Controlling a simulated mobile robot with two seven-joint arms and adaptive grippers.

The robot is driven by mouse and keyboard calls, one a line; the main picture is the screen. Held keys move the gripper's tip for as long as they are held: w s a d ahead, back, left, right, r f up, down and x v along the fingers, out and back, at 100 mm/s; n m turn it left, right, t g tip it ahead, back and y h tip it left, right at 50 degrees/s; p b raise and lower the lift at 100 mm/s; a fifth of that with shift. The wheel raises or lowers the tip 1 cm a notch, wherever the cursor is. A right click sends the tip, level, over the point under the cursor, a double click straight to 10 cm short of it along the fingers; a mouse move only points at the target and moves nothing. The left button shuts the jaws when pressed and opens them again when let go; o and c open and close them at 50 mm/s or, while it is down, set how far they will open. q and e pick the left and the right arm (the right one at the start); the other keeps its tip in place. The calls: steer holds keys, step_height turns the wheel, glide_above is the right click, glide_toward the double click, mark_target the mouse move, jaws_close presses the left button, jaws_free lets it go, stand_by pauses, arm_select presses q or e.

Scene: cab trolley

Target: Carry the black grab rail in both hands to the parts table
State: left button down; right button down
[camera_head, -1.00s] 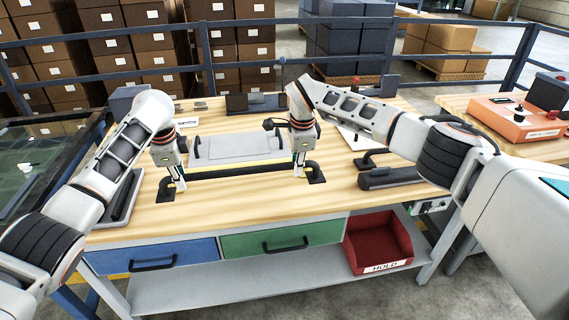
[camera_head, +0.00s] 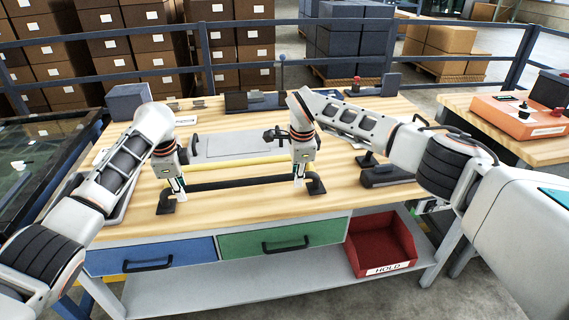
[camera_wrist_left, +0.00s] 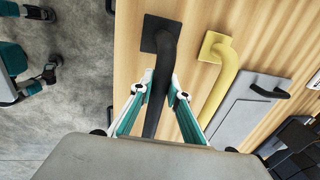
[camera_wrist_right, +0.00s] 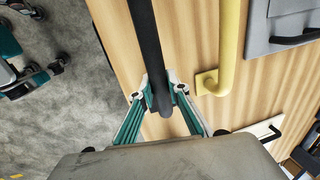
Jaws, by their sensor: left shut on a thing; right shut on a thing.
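The black grab rail (camera_head: 240,183) lies lengthwise along the front part of the wooden workbench (camera_head: 370,200), its bent ends with flat feet at left and right. My left gripper (camera_head: 179,187) is shut on the bar near its left end; the left wrist view shows the rail (camera_wrist_left: 163,60) between the fingers. My right gripper (camera_head: 299,175) is shut on it near the right end, also seen in the right wrist view (camera_wrist_right: 161,92). I cannot tell whether the feet touch the bench. Another wood-topped table (camera_head: 455,104) stands at the right; which one is the parts table is unclear.
A yellow rail (camera_head: 252,160) lies just behind the black one, with a grey panel (camera_head: 230,144) beyond it. A dark block (camera_head: 388,175) lies to the right. An orange control box (camera_head: 515,118) occupies the right table. A red bin (camera_head: 380,243) sits below the bench top.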

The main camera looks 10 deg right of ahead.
arm_select(q)
steer(key=shift+f, duration=0.45)
arm_select(e)
steer(key=shift+f, duration=0.5)
arm_select(q)
steer(key=c, duration=2.3)
jaws_free()
steer(key=shift+f, duration=0.2)
arm_select(e)
steer(key=c, duration=2.3)
jaws_free()
steer(key=shift+f, duration=0.15)
arm_select(q)
steer(key=o, duration=0.4)
steer(key=shift+r, duration=0.15)
arm_select(e)
steer(key=o, duration=0.4)
steer(key=shift+r, duration=0.2)
arm_select(q)
steer(key=shift+r, duration=0.1)
